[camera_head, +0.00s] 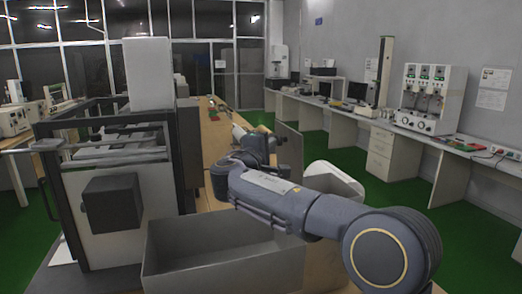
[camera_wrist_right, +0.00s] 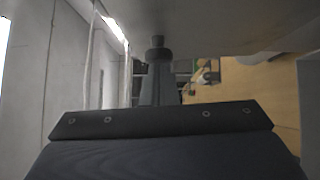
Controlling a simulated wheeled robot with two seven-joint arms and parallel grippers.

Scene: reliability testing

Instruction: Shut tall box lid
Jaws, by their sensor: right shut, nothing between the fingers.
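A grey open-topped box (camera_head: 220,262) stands at the bottom middle of the head view. My right arm crosses over its right side. An upright grey panel (camera_head: 289,152) stands farther back beside my right gripper (camera_head: 279,139); I cannot tell whether it is the lid or which box it belongs to. The right gripper is small and partly hidden by its own wrist in the head view. In the right wrist view the gripper (camera_wrist_right: 158,48) is shut and empty, just under a broad pale grey surface (camera_wrist_right: 215,22). Contact with it cannot be told. My left gripper is out of view.
A black-framed machine (camera_head: 115,190) stands close on the left. A white open bin (camera_head: 345,182) is right of the panel, behind my arm. A wooden table (camera_head: 216,135) runs away behind. A long bench (camera_head: 345,112) with equipment lines the right wall, with green floor before it.

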